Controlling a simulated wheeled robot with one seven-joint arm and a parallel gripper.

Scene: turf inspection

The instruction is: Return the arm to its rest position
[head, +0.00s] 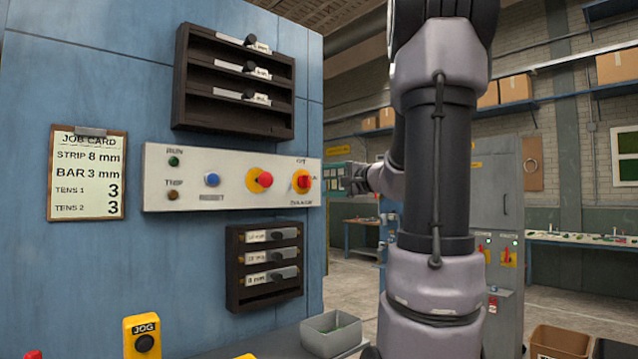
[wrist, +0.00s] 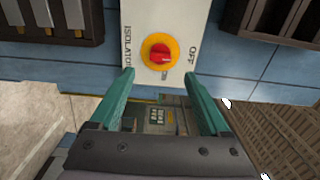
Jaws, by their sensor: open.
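My arm (head: 437,170) stands tall right of centre in the head view, its upper links close to the camera. It bends back so that my gripper (head: 352,180) shows small beside the right end of the white control panel (head: 225,190). In the wrist view the two teal fingers of my gripper (wrist: 160,76) are spread apart with nothing between them. The red isolator knob on its yellow disc (wrist: 160,54) lies just beyond the fingertips, apart from them. The same isolator (head: 302,181) shows at the panel's right end in the head view.
A blue cabinet wall (head: 90,80) carries the panel, an upper dark rack (head: 235,110), a lower dark rack (head: 235,290) and a job card (head: 87,175). A grey bin (head: 332,335) and yellow JOG box (head: 142,337) stand low in front. Open floor (head: 352,272) lies behind my gripper.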

